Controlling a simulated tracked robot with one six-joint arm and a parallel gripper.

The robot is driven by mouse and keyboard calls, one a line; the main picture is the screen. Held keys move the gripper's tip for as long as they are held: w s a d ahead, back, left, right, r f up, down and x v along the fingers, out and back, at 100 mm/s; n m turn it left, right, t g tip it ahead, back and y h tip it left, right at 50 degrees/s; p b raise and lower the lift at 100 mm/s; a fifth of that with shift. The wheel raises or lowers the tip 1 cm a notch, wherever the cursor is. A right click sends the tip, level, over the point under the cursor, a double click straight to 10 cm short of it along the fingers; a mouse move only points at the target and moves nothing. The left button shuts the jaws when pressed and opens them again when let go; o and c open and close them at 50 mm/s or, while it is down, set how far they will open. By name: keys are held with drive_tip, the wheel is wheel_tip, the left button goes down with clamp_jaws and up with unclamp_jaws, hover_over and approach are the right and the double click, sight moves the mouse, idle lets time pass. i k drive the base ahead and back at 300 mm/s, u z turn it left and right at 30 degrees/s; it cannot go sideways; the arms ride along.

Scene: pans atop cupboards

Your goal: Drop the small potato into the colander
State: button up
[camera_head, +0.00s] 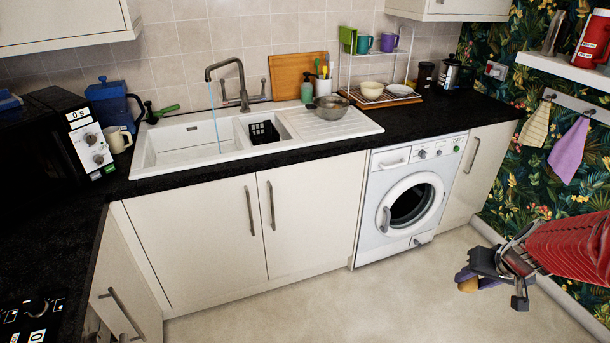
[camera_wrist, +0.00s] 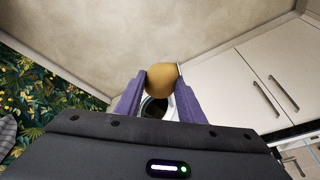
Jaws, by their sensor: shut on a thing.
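The small potato (camera_wrist: 161,79) is brown and round. It is held between the two purple fingers of my gripper (camera_wrist: 160,92) in the wrist view. In the head view my gripper (camera_head: 466,280) is at the lower right, low over the floor, with part of the potato (camera_head: 468,285) showing at the fingers. A grey metal colander (camera_head: 330,108) with a handle sits on the sink's drainboard on the counter. My gripper is far from it, to the right, lower and nearer the camera.
The white sink (camera_head: 190,150) has a tall tap (camera_head: 240,80) with water running. A dish rack (camera_head: 375,75) and wooden board (camera_head: 297,75) stand behind. The washing machine (camera_head: 408,200) and cupboards form the front below the black counter. The floor (camera_head: 400,300) is clear.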

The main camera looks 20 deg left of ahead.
sight(324, 118)
drive_tip(key=u, duration=0.9)
drive_tip(key=i, duration=0.1)
drive_tip(key=z, duration=2)
drive_tip(key=i, duration=1.8)
drive_tip(key=u, duration=0.6)
